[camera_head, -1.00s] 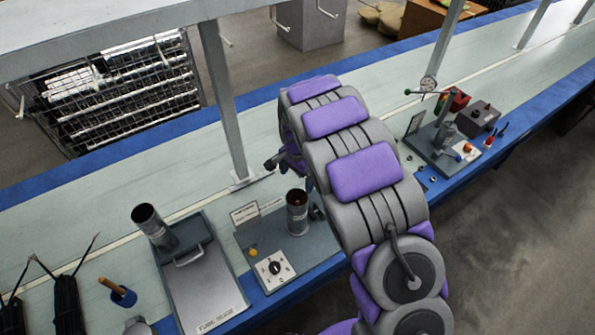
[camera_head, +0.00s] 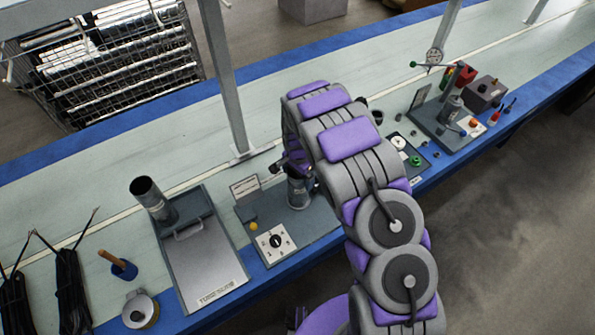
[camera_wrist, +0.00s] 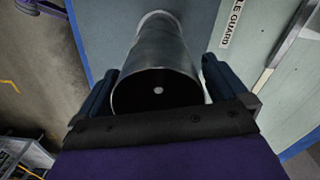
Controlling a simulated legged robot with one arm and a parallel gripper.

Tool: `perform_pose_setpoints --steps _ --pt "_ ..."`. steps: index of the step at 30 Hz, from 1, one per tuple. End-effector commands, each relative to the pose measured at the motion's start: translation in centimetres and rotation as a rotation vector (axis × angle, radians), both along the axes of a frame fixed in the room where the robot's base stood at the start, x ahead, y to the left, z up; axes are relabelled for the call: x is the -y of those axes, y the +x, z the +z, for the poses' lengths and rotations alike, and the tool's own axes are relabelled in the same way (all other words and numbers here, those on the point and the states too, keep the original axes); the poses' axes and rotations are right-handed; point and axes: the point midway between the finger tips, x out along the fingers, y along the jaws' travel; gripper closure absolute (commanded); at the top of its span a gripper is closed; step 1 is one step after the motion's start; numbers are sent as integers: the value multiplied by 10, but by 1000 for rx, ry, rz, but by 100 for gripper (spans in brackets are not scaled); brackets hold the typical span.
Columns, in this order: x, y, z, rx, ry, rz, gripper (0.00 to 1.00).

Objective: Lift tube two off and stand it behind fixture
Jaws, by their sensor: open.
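A dark metal tube (camera_head: 298,194) stands on the grey fixture base (camera_head: 322,224) with the dial plate. My gripper (camera_head: 290,165) is at its top, partly hidden by my arm. In the wrist view, the tube (camera_wrist: 157,85) sits between the two spread fingers of my gripper (camera_wrist: 158,68), its round open end facing the camera. The gripper is open, and I cannot tell whether either finger touches the tube. No number is readable on either tube.
A shelf post (camera_head: 225,90) rises behind the fixture. A small sign (camera_head: 245,187) stands at its back edge. A gauge fixture (camera_head: 447,122) is at right, cables (camera_head: 70,290) and a wooden-handled tool (camera_head: 115,262) at left. Bench surface (camera_head: 110,165) behind the left plate is clear.

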Motion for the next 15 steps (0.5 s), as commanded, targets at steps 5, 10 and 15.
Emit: perform_pose_setpoints --steps 5,10,15 --pt "0 0 -1 1 0 0 0" --pt "0 0 -1 1 1 0 6" --pt "0 0 -1 1 1 0 22"
